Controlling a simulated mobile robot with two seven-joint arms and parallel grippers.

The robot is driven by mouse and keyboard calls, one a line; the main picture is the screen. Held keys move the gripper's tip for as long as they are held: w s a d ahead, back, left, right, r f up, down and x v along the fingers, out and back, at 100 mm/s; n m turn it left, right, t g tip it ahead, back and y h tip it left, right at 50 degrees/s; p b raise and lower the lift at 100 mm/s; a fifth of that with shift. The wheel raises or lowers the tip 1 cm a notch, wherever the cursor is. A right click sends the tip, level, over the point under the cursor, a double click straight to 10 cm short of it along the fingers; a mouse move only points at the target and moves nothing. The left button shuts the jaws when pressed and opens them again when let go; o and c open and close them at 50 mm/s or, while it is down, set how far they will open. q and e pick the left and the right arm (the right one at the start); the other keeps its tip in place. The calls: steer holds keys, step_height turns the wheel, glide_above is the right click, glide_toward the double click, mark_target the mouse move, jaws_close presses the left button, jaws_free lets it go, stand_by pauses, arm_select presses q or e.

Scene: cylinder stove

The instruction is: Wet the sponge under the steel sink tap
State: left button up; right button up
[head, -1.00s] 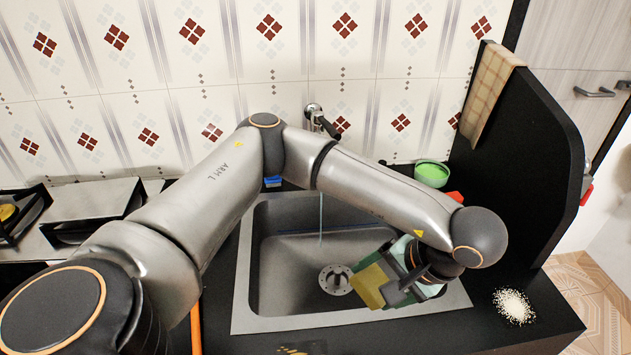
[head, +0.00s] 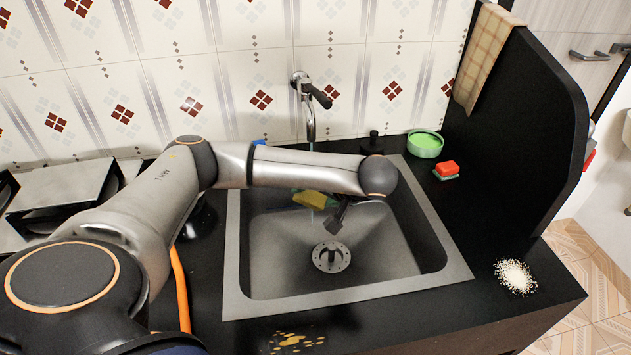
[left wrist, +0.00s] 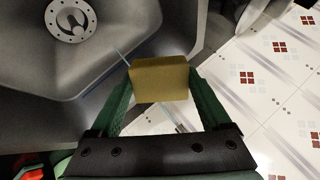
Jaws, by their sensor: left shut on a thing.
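The yellow sponge (head: 309,198) is in my left gripper (head: 322,204), over the back part of the steel sink (head: 247,306). In the left wrist view the sponge (left wrist: 160,80) sits between the two green fingers. The steel tap (head: 309,115) on the tiled wall runs a thin stream of water. In the head view the stream lines up with the sponge; in the left wrist view it reaches the sponge's upper left corner. My left forearm hides part of the stream. My right gripper is not in view.
A green bowl (head: 425,145) and a red and green sponge (head: 447,169) stand on the counter right of the sink. White grains (head: 515,276) lie at the front right. A black side panel (head: 520,130) with a cloth (head: 488,58) bounds the right. The stove is at left.

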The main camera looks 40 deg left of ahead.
arm_select(q)
steer(key=shift+w+a+f+b, duration=0.35)
steer(key=shift+w+a+b, duration=0.2)
steer(key=shift+b, duration=0.2)
steer(key=shift+w+a+f+b, duration=0.15)
steer(key=shift+w+a+b, duration=0.35)
steer(key=shift+w+b, duration=0.15)
steer(key=shift+w+a+f+b, duration=0.1)
steer(key=shift+w+a+b, duration=0.15)
steer(key=shift+w+b, duration=0.05)
steer(key=w+a+f+b, duration=0.1)
steer(key=w+a+b, duration=0.3)
steer(key=w+a, duration=0.2)
steer(key=shift+w+a+f, duration=0.2)
steer(key=shift+w+f, duration=0.05)
steer(key=shift+w, duration=0.3)
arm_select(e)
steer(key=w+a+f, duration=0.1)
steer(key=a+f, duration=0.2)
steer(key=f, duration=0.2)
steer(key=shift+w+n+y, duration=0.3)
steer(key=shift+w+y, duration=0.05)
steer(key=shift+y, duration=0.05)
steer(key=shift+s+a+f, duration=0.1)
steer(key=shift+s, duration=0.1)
